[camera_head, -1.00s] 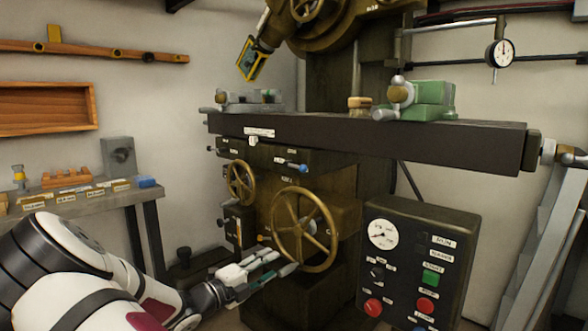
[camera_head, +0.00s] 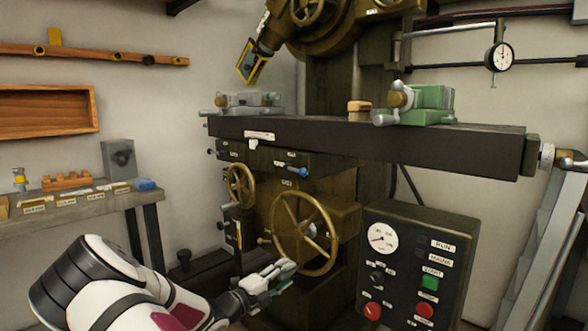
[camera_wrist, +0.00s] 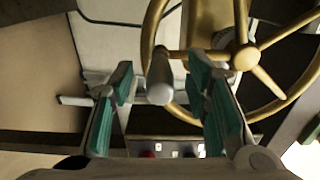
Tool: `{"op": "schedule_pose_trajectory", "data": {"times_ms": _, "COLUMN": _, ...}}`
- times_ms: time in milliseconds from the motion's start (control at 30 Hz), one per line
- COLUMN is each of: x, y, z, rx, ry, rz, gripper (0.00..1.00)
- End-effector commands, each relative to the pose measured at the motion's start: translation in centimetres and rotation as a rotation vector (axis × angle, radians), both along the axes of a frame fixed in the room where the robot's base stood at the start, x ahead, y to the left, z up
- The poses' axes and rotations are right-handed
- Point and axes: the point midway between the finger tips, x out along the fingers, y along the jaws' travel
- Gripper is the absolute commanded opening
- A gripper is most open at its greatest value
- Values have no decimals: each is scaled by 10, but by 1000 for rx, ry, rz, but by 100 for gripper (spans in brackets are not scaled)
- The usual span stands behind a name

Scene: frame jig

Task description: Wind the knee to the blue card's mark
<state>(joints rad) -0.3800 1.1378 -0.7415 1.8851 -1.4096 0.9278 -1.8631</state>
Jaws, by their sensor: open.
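The large brass handwheel (camera_head: 304,232) is on the front of the knee of the dark milling machine. In the wrist view, the wheel (camera_wrist: 247,57) fills the upper right. Its grey handle (camera_wrist: 160,80) points toward me, between my two green-padded fingers, with space on both sides. My gripper (camera_head: 282,272) is open at the lower left of the wheel rim in the head view and hides the handle there. A pale upright strip (camera_head: 238,235) is on the machine left of the wheel; its marks are too small to read. I cannot make out a blue card.
A smaller brass handwheel (camera_head: 241,186) is up and left of the large one. A control panel (camera_head: 416,260) with a gauge and buttons stands close on the right. The machine table (camera_head: 370,140) spans above. A workbench (camera_head: 75,202) stands at the left.

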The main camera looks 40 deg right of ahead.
Motion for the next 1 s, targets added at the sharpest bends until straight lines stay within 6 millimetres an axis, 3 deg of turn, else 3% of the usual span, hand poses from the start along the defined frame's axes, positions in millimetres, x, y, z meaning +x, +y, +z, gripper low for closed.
{"op": "schedule_pose_trajectory", "data": {"times_ms": 867, "x": 0, "y": 1, "z": 0, "rx": 1, "ry": 0, "rz": 0, "gripper": 43}}
{"op": "schedule_pose_trajectory", "data": {"times_ms": 900, "x": 0, "y": 1, "z": 0, "rx": 1, "ry": 0, "rz": 0, "gripper": 41}}
{"op": "schedule_pose_trajectory", "data": {"times_ms": 1000, "x": 0, "y": 1, "z": 0, "rx": 1, "ry": 0, "rz": 0, "gripper": 18}}
